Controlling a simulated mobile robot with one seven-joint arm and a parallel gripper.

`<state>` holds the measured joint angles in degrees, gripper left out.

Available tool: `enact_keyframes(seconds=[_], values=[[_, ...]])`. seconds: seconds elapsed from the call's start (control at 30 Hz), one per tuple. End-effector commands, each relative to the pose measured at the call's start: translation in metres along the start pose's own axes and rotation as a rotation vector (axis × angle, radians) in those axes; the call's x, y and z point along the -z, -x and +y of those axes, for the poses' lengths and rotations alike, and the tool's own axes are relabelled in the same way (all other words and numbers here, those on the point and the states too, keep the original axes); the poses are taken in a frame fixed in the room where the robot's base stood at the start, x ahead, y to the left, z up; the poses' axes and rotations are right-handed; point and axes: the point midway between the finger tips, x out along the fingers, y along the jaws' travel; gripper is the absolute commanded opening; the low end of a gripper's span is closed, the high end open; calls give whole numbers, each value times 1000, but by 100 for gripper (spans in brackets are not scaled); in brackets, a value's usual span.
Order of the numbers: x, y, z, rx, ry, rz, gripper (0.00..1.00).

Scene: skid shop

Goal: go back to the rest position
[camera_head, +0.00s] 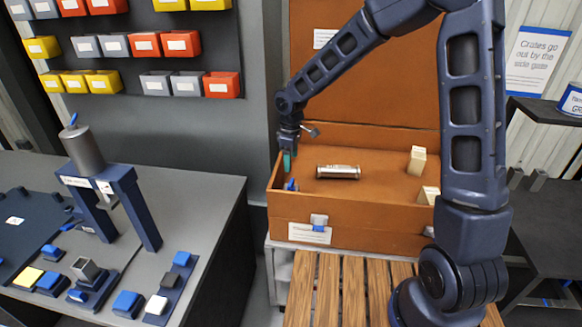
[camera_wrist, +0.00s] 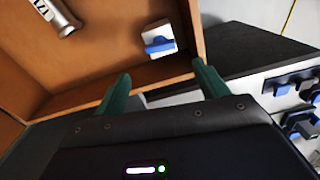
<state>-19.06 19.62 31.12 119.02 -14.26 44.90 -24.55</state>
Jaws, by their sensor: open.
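My gripper (camera_head: 287,160) is over the left side of an open brown crate (camera_head: 350,233), its fingers pointing down. In the wrist view its two green fingers (camera_wrist: 162,85) are spread apart with nothing between them. A white block with a blue part (camera_wrist: 160,40) lies in the crate's corner just beyond the fingers; in the head view its blue part (camera_head: 291,185) shows just below the gripper. A silver cylinder with a label (camera_head: 338,172) lies on the crate floor to the right, apart from the gripper; it also shows in the wrist view (camera_wrist: 58,14).
Two cream blocks, one upright (camera_head: 416,161) and one lower (camera_head: 428,195), are at the crate's right. The crate's walls and raised lid (camera_head: 365,85) surround the gripper. A grey bench (camera_head: 205,200) with a blue press (camera_head: 125,185) is left. A slatted wooden surface (camera_head: 335,290) is in front.

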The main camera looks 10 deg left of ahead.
Motion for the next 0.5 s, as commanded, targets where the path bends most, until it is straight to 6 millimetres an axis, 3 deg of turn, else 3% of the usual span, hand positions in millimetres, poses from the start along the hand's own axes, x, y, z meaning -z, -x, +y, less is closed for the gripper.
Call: enact_keyframes(seconds=[0.5], values=[[-3, 10, 1, -3, -8, -1, 73]])
